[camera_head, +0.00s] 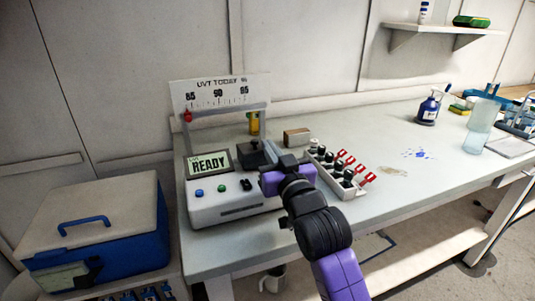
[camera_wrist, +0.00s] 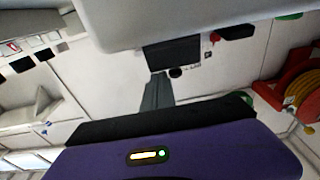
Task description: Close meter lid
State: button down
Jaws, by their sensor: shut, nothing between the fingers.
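The white meter (camera_head: 235,205) stands at the left end of the bench. Its screen (camera_head: 208,165) reads READY, and a UVT TODAY scale board (camera_head: 220,93) rises behind it. A dark block on the meter (camera_head: 250,158), perhaps its lid or sample well, is partly hidden by my gripper; I cannot tell how far the lid stands open. My gripper (camera_head: 268,149) is shut and empty, over the meter's right side beside the dark block. In the wrist view its closed fingers (camera_wrist: 158,76) point at a dark rectangular part (camera_wrist: 172,53), and contact is unclear.
A white rack (camera_head: 348,188) of dark-capped vials with red tags stands right of the meter. A small brown box (camera_head: 297,137) and a yellow vial (camera_head: 254,124) are behind. A blue cooler (camera_head: 95,235) sits lower left. The bench's middle is mostly clear.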

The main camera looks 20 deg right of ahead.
jog(key=shift+s+f, duration=0.5)
jog(key=shift+f, duration=0.35)
jog(key=shift+f+b, duration=0.3)
jog(key=shift+f, duration=0.1)
jog(key=shift+r, duration=0.15)
notch_tip(320, 180, up, 5)
jog(key=p, duration=0.4)
jog(key=s+f+g+p, duration=0.1)
jog(key=s+f, duration=0.4)
jog(key=s, duration=1.2)
jog(key=s+f+g, duration=0.2)
jog(key=s+f, duration=0.4)
jog(key=s, duration=1.1)
jog(key=s+f+g+p, duration=0.1)
jog(key=s+f, duration=0.4)
jog(key=s, duration=1.2)
jog(key=shift+a+f+p, duration=0.35)
jog(key=shift+a, duration=0.05)
